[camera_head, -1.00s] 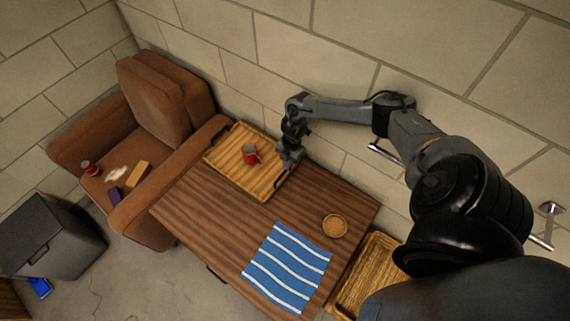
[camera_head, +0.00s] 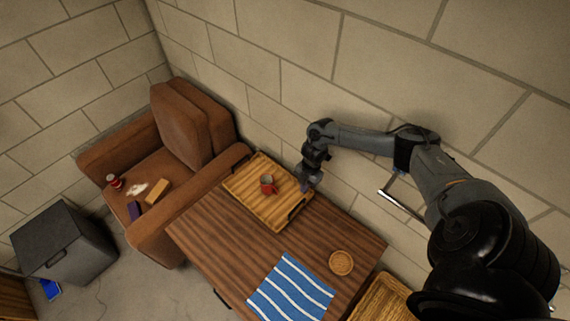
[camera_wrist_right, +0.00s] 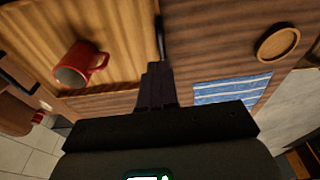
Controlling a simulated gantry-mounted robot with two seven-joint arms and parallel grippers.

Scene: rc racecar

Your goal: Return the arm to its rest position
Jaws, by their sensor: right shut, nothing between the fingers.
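My right arm comes in from the right in the head view, and its gripper (camera_head: 306,187) hangs over the right end of the wooden tray (camera_head: 243,196), close to the tray's dark handle. The gripper is shut and empty. In the right wrist view the closed fingers (camera_wrist_right: 156,82) point at the tray's edge, with nothing between them. A red mug (camera_head: 268,184) stands on the tray, apart from the gripper; it also shows in the right wrist view (camera_wrist_right: 82,64). My left gripper is not in view.
The tray sits on a brown table (camera_head: 222,246) with a blue striped cloth (camera_head: 291,290) and a round coaster (camera_head: 341,263). A brown armchair (camera_head: 190,125) holding small items stands left. A wicker tray (camera_head: 383,300) is at the lower right. A block wall runs behind.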

